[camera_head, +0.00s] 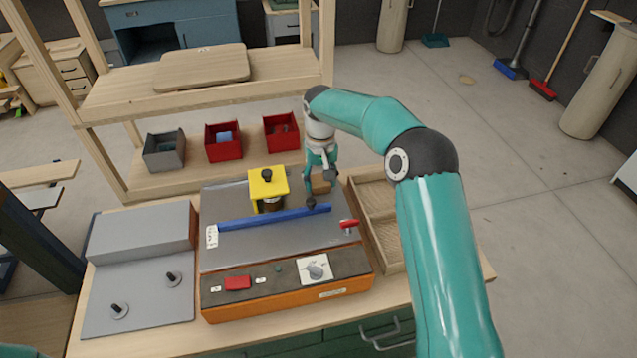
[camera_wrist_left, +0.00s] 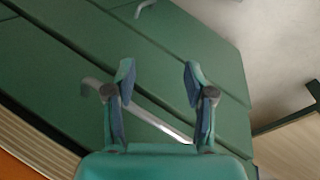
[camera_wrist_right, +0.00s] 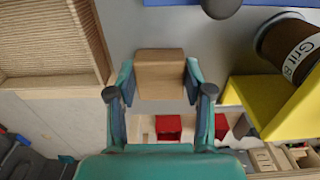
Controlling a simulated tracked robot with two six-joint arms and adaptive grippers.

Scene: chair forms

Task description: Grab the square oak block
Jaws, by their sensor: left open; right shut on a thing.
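In the head view my right gripper (camera_head: 321,188) is over the back right of the grey machine top, behind the blue bar; the block is largely hidden there by the fingers. My left gripper (camera_wrist_left: 158,85) is open and empty in the left wrist view, in front of green drawers (camera_wrist_left: 165,50). It is out of the head view.
A blue bar (camera_head: 270,218) and a yellow guard (camera_head: 268,184) over a spool stand on the machine top. An empty wooden tray (camera_head: 354,208) lies to the right. Red bins (camera_head: 223,152) and a grey bin (camera_head: 164,165) stand on the shelf behind. A red lever (camera_head: 349,223) is nearby.

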